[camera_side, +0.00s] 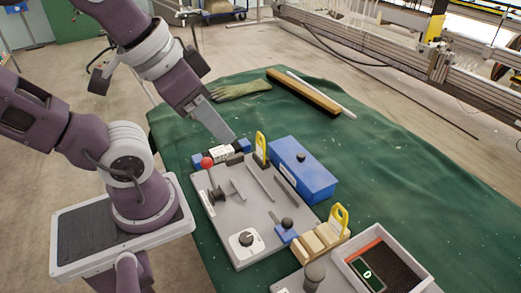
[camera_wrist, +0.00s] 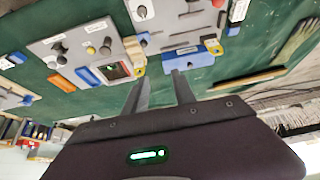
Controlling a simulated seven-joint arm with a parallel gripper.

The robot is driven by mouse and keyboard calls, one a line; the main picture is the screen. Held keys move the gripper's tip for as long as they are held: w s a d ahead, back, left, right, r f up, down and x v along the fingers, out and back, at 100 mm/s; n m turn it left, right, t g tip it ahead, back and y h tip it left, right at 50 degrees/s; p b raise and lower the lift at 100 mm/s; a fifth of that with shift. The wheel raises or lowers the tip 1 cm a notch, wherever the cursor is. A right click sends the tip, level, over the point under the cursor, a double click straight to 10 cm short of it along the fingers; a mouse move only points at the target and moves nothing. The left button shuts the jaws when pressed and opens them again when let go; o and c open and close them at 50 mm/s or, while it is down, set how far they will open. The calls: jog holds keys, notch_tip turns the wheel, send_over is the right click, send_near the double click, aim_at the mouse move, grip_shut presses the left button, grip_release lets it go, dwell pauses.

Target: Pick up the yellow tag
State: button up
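Two yellow tags are in view, and both stand upright in the side view. One yellow tag (camera_side: 260,148) stands at the back edge of the grey board, beside the blue box. The other yellow tag (camera_side: 339,219) stands at a slotted wooden block nearer the front. In the wrist view, a yellow tag (camera_wrist: 140,70) shows by the wooden block, and a small yellow piece (camera_wrist: 217,49) shows near the blue box. My gripper (camera_side: 231,139) is above the board's back left, apart from both tags. In the wrist view its fingers (camera_wrist: 160,82) are apart with nothing between them.
The blue box (camera_side: 302,170) lies right of the grey board (camera_side: 238,243), which carries a red knob (camera_side: 206,162) and raised parts. A tray with dark filling (camera_side: 400,262) is at the front right. A glove (camera_side: 240,91) and wooden bar (camera_side: 303,92) lie behind. The green cloth at right is clear.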

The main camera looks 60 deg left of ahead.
jog(key=m+g+y, duration=0.2)
jog(key=m+g, duration=0.2)
jog(key=m, duration=0.8)
send_over(260, 135)
jog(key=s+d, duration=0.3)
jog(key=d, duration=0.5)
jog(key=s+d+x, duration=0.1)
jog(key=x, duration=0.7)
jog(key=w+a+f+m, duration=0.1)
jog(key=a+f, duration=0.1)
jog(key=f, duration=0.1)
jog(key=w+a+f+m+g, duration=0.1)
jog(key=a+f+m, duration=0.1)
jog(key=f, duration=0.2)
jog(key=w+a+f+m, duration=0.1)
jog(key=a+f+m, duration=0.1)
jog(key=f, duration=0.1)
jog(key=shift+w+a+f+g+h, duration=0.2)
jog(key=shift+g+h, duration=0.1)
jog(key=shift+m, duration=0.5)
jog(key=f, duration=0.2)
jog(key=a+f, duration=0.1)
jog(key=f, duration=0.2)
jog(key=a+f, duration=0.1)
jog(key=f, duration=0.2)
grip_shut()
